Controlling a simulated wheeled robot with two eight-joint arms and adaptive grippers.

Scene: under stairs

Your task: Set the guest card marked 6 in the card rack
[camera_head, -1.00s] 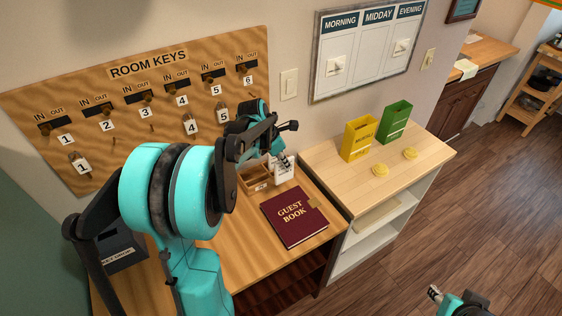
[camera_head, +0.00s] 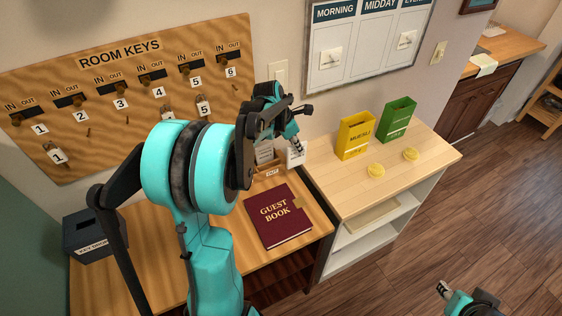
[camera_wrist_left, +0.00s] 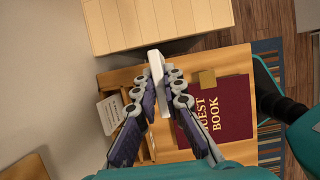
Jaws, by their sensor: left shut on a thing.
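My left gripper (camera_head: 294,138) is shut on a white guest card (camera_head: 297,154), held upright above the desk's back right edge. In the left wrist view the card (camera_wrist_left: 157,72) shows nearly edge-on between the fingertips (camera_wrist_left: 160,85); its number cannot be read. The wooden card rack (camera_head: 270,171) stands on the desk against the wall, left of and below the held card. A white card (camera_head: 265,153) stands at the rack, and it also shows in the left wrist view (camera_wrist_left: 111,113). My right gripper (camera_head: 444,289) is over the floor at the lower right, its jaw state unclear.
A maroon guest book (camera_head: 280,216) lies on the desk in front of the rack. A pale cabinet (camera_head: 405,179) to the right bears a yellow box (camera_head: 355,136), a green box (camera_head: 397,119) and two yellow discs. A dark key box (camera_head: 93,237) stands at the desk's left.

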